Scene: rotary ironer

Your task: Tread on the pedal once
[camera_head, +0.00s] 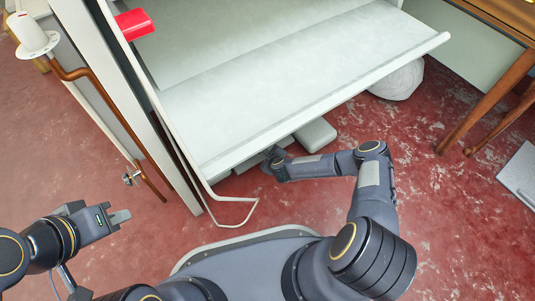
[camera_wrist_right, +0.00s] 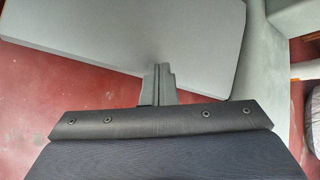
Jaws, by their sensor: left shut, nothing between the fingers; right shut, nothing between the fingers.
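The pedal (camera_head: 316,133) is a flat light grey plate low under the front edge of the ironer. In the right wrist view it is the large pale plate (camera_wrist_right: 120,35) with rounded corners over the red floor. My right gripper (camera_head: 270,158) reaches in under the ironer's front, beside the pedal, and is partly hidden in the head view. In the right wrist view its shut fingers (camera_wrist_right: 158,72) overlap the near edge of the plate; I cannot tell whether they touch it. My left gripper (camera_head: 120,216) is shut and empty, over the floor at the left.
The ironer's white feed board (camera_head: 290,90) overhangs the pedal. A bent white rail (camera_head: 236,222) runs down its left side, with a red part (camera_head: 134,24) at the top. A white bundle (camera_head: 399,80) and a wooden table leg (camera_head: 485,102) stand right.

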